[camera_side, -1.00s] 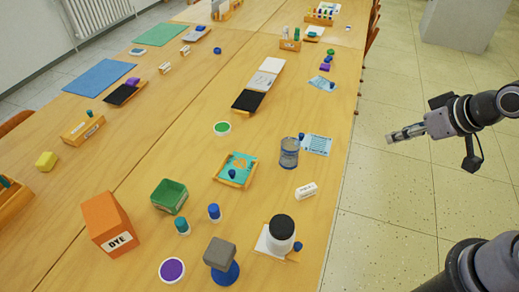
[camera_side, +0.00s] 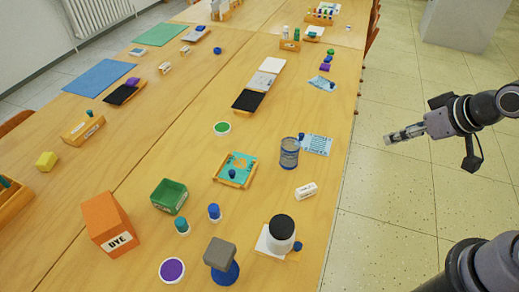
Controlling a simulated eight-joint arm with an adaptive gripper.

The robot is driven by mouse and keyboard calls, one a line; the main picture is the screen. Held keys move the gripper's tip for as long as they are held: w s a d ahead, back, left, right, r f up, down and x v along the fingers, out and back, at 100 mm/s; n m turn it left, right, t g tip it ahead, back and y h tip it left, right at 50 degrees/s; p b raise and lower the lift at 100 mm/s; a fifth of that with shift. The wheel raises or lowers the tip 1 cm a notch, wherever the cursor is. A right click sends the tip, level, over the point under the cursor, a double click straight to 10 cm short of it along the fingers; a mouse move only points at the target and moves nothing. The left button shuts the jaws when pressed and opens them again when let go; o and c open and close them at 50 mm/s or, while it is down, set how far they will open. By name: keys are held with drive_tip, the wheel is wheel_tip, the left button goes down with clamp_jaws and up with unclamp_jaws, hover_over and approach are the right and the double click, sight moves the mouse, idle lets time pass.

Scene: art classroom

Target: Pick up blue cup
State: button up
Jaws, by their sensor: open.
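A blue-grey cylindrical cup (camera_side: 289,153) stands upright near the right edge of the long wooden table, beside a light blue printed sheet. It is the only cup-like blue thing that I can make out. My gripper (camera_side: 390,137) is off to the right of the table, over the floor and apart from the cup. It is empty and points left towards the table. Its finger gap is small in this view.
A wooden tray with a teal sheet (camera_side: 238,168) lies left of the cup. A white block (camera_side: 306,190) and a black-lidded white jar (camera_side: 280,234) stand nearer the camera. An orange dye box (camera_side: 108,222) and green box (camera_side: 169,196) are at the front left.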

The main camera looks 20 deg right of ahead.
drive_tip(key=shift+o, duration=0.9)
drive_tip(key=m+g+h, duration=0.2)
drive_tip(key=m+h, duration=0.6)
drive_tip(key=h, duration=0.1)
hover_over(295, 143)
drive_tip(key=s+a, duration=0.4)
wheel_tip(295, 143, down, 9)
drive_tip(key=s+a+f+m+t+h, duration=0.2)
drive_tip(key=a+f+m, duration=0.2)
drive_tip(key=a+f, duration=0.25)
drive_tip(key=shift+x, duration=5.2)
drive_tip(key=shift+s+d+r, duration=0.1)
drive_tip(key=shift+s+d, duration=0.05)
drive_tip(key=shift+s, duration=0.05)
drive_tip(key=c, duration=1.2)
